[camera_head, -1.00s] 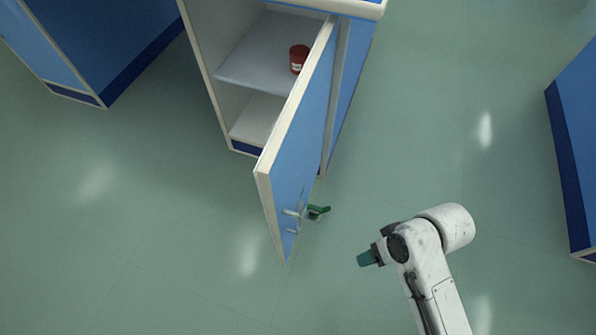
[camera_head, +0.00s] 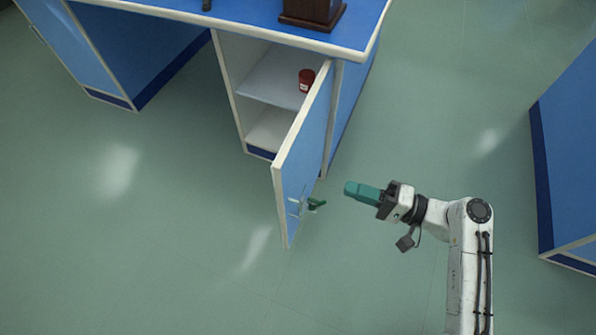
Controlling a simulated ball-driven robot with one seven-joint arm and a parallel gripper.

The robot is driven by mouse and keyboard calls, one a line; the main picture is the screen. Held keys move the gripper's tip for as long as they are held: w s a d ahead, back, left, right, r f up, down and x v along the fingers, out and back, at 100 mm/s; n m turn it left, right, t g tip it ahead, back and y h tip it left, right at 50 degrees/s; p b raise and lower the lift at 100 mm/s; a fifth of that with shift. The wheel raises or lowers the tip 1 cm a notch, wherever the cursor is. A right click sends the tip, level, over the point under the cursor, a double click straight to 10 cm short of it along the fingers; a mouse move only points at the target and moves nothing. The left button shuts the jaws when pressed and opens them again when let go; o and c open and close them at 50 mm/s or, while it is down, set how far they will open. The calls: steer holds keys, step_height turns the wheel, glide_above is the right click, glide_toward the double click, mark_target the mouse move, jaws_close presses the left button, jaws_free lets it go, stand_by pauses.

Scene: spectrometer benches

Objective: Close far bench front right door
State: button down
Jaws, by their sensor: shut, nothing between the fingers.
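The bench's front right door (camera_head: 309,143) is a blue panel with pale edges. It stands swung open, out toward the lower part of the view, from the right side of its cabinet.
The open cabinet has a shelf (camera_head: 262,92) with a red jar (camera_head: 306,80) on it. A dark wooden object (camera_head: 312,12) stands on the blue bench top (camera_head: 236,18). Another blue bench (camera_head: 575,160) is at the right edge. The floor between is clear.

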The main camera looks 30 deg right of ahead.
mark_target(286, 169)
steer(key=x, duration=1.3)
steer(key=shift+s+f, duration=0.1)
steer(key=shift+a, duration=0.1)
